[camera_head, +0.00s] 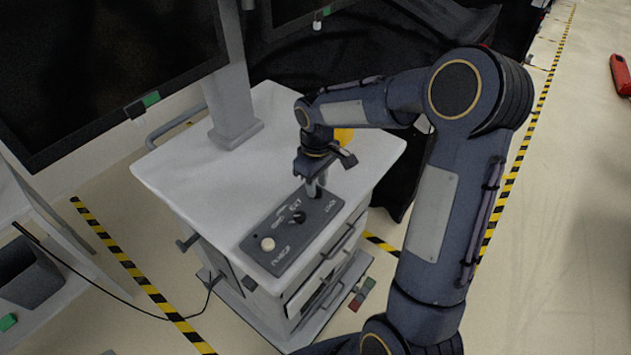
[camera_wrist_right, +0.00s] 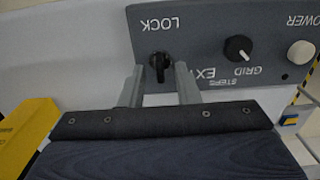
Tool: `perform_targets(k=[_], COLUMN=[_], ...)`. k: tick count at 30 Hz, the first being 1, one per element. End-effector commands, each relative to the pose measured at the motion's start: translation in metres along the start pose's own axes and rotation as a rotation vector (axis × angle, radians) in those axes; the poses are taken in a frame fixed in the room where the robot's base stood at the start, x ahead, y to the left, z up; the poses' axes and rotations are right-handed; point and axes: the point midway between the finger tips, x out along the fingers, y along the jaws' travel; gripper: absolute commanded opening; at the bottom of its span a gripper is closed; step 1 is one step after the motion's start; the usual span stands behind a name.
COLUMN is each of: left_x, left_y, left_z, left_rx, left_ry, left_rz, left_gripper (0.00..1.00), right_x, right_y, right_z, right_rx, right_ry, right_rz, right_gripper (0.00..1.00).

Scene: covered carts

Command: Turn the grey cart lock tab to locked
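A grey control panel (camera_head: 285,255) lies on the white cart top (camera_head: 190,165), near its front edge; it also shows in the wrist view (camera_wrist_right: 210,20). The small dark lock tab (camera_wrist_right: 160,66) sits below the word LOCK, upright in that view. My right gripper (camera_wrist_right: 158,75) has its two fingers apart, one on each side of the tab, with gaps visible. In the head view my right gripper (camera_head: 315,188) points down at the panel's far end and hides the tab. My left gripper is in neither view.
A black knob (camera_wrist_right: 238,48) and a white button (camera_wrist_right: 300,52) are on the same panel. A yellow object (camera_head: 343,135) is on the cart top behind my wrist. A monitor post (camera_head: 230,100) stands at the back. Black-yellow tape (camera_head: 135,275) marks the floor.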

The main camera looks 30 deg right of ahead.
Motion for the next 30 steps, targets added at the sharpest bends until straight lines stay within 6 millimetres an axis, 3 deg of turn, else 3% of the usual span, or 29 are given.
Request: perform_targets(k=[11, 18, 30], left_x=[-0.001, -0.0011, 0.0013], left_y=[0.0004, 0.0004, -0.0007], left_z=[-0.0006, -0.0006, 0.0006], left_rx=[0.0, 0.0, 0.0], left_ry=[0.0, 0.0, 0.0], left_rz=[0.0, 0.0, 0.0], left_gripper=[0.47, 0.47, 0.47], right_x=[0.0091, 0.0088, 0.0092], right_y=[-0.0003, -0.0003, -0.0002], right_z=[0.0004, 0.0003, 0.0], right_rx=[0.001, 0.001, 0.033], right_ry=[0.0, 0.001, 0.001], right_rz=[-0.001, -0.001, 0.0], right_gripper=[0.29, 0.0, 0.0])
